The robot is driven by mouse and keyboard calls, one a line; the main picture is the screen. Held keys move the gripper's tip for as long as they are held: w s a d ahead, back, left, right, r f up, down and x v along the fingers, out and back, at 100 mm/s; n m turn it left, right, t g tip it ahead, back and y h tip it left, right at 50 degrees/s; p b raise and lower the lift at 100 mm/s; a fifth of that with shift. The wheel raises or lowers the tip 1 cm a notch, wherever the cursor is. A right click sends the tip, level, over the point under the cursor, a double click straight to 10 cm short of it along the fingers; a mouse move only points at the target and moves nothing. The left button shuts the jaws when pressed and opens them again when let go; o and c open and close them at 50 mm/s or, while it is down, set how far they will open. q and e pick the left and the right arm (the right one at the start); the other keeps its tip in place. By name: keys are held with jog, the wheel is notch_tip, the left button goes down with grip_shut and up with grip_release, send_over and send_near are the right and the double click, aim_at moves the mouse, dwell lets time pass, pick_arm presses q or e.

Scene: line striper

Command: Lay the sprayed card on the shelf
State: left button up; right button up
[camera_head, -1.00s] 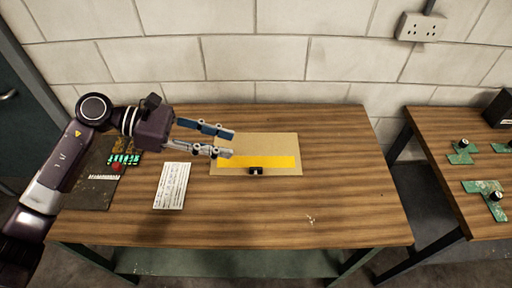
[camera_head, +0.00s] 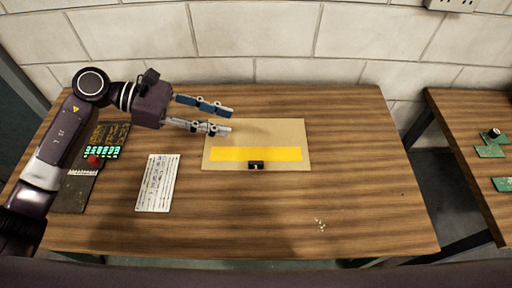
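A tan card (camera_head: 258,133) with a yellow stripe (camera_head: 256,154) across its lower half lies flat on the wooden table. A small black block (camera_head: 256,165) sits at the middle of its front edge. My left gripper (camera_head: 230,120) is open, its fingers pointing right over the card's left edge; nothing shows between them. I cannot tell how high it is above the card. My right gripper is not in view. I cannot pick out a shelf in this view.
A white printed sheet (camera_head: 158,183) lies left of the card. A dark panel with green lights and a red button (camera_head: 94,162) is at the far left. Another table (camera_head: 465,120) with green boards (camera_head: 489,151) stands right, across a gap. The right half of my table is mostly clear.

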pick_arm(q)
jog(key=b, duration=1.3)
send_near(250, 162)
jog(key=x, duration=0.2)
jog(key=shift+w+d, duration=0.25)
jog(key=shift+d, duration=0.1)
jog(key=p+x, duration=0.1)
jog(key=x, duration=0.1)
jog(key=p+x, duration=0.1)
jog(key=x, duration=0.1)
jog(key=p+x, duration=0.1)
jog(key=x, duration=0.1)
jog(key=shift+s+d+f, duration=0.25)
jog(key=shift+s, duration=0.05)
jog(key=shift+d+f, duration=0.3)
jog(key=shift+d, duration=0.1)
grip_shut()
